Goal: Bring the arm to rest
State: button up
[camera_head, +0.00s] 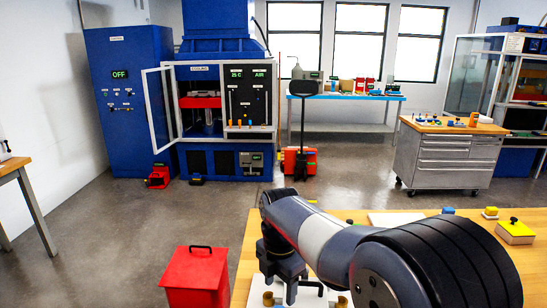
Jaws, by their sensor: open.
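My arm reaches in from the lower right over a wooden table (358,214) and is bent downward at its far end. My gripper (283,293) points down near the table's left part, with its two fingers apart. It hangs above or close to a white plate (258,293) that carries small brass-coloured pieces (342,301). I cannot tell whether the fingertips touch anything. Nothing shows between the fingers. My arm hides much of the table's middle.
A red lidded bin (196,276) stands on the floor at the left. A grey drawer cart (446,160) and a blue machine with its door open (220,110) stand farther back. Open floor lies between.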

notch_tip(320, 180, down, 9)
jog(key=shift+r, duration=0.1)
jog(key=shift+w+r+m, duration=0.1)
jog(key=shift+w+m, duration=0.05)
jog(key=shift+m, duration=0.25)
jog(key=m, duration=0.4)
jog(key=shift+m, duration=0.3)
jog(key=m, duration=0.6)
jog(key=m+b, duration=0.1)
jog(key=m, duration=0.5)
jog(key=m+b, duration=0.1)
jog(key=m, duration=0.4)
jog(key=shift+m, duration=0.3)
jog(key=shift+r, duration=0.1)
